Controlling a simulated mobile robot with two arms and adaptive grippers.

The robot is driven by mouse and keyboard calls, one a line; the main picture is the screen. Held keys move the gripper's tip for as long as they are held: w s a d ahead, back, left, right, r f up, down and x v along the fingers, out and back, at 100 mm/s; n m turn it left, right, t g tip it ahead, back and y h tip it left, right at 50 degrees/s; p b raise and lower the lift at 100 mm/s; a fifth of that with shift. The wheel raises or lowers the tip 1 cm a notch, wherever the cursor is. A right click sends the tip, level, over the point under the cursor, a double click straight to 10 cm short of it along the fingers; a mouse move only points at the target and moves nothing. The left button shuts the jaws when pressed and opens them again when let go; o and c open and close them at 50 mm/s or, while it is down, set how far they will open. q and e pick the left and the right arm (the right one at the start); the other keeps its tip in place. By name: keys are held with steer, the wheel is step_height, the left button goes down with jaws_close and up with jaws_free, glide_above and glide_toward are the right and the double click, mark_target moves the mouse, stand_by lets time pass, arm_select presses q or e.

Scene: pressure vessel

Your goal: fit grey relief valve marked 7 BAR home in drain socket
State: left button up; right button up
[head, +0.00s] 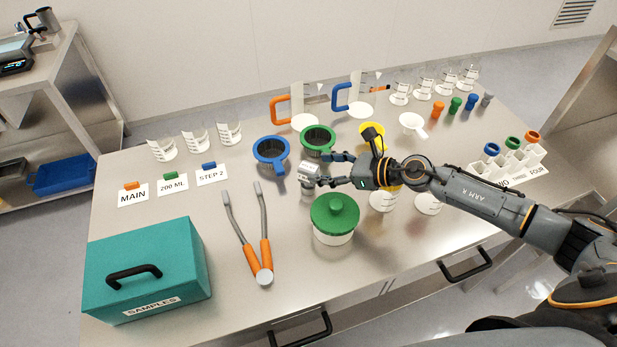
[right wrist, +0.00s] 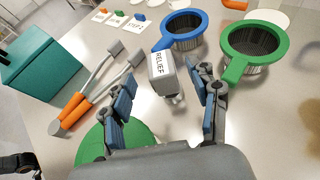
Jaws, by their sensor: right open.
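A grey valve (head: 307,174) stands on the steel table between the strainers and the green-lidded jar. In the right wrist view the grey valve (right wrist: 162,72) shows the word RELIEF; no 7 BAR marking can be read. My right gripper (head: 325,170) is open and comes at the valve from the right. In the right wrist view its two blue-padded fingers (right wrist: 165,82) are spread to either side of the valve, with gaps showing. No drain socket can be made out in either view. My left gripper is not in view.
Close by stand a green-lidded jar (head: 334,219), a blue strainer (head: 271,151) and a green strainer (head: 318,138). Orange-handled tongs (head: 262,235) and a teal SAMPLES box (head: 146,268) lie left. Beakers and jugs stand behind.

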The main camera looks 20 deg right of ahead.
mark_target(313, 168)
steer(key=shift+w+a+p, duration=0.2)
steer(key=shift+a+p, duration=0.1)
steer(key=shift+a, duration=0.05)
steer(key=x, duration=0.2)
steer(key=p+x, duration=0.1)
steer(key=x, duration=0.1)
steer(key=shift+w+f, duration=0.1)
steer(key=shift+f, duration=0.25)
steer(key=shift+d, duration=0.1)
steer(key=shift+c, duration=1.3)
jaws_close()
